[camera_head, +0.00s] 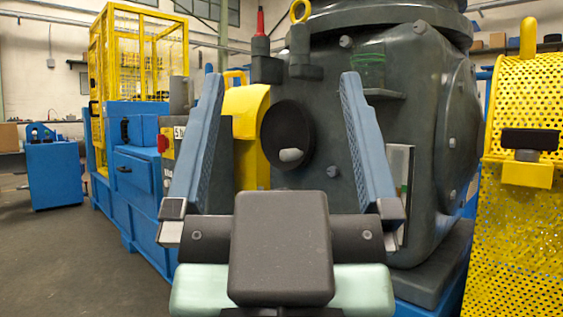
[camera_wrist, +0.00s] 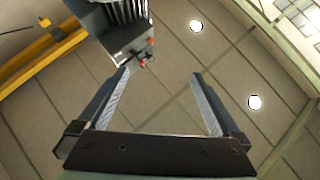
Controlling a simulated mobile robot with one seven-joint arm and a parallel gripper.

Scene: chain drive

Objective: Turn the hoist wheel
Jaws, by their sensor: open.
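A black round wheel (camera_head: 286,134) with a light grey knob (camera_head: 291,155) low on its face is on the front of a large dark grey machine housing (camera_head: 335,160). It looks like the hoist wheel, but I cannot tell for sure. My gripper (camera_head: 282,80) is open and empty, with its two blue-grey fingers pointing up. The wheel shows in the gap between the fingers, beyond them; the distance is hard to judge. The wheel is not seen in the wrist view, where my gripper (camera_wrist: 160,73) opens toward the ceiling.
A yellow perforated guard (camera_head: 520,220) stands at the right. A blue base with a yellow cage (camera_head: 140,60) is at the left, with a blue cabinet (camera_head: 53,172) on the open floor (camera_head: 70,260). Overhead, the wrist view shows a yellow beam (camera_wrist: 45,55) and a grey box (camera_wrist: 125,38).

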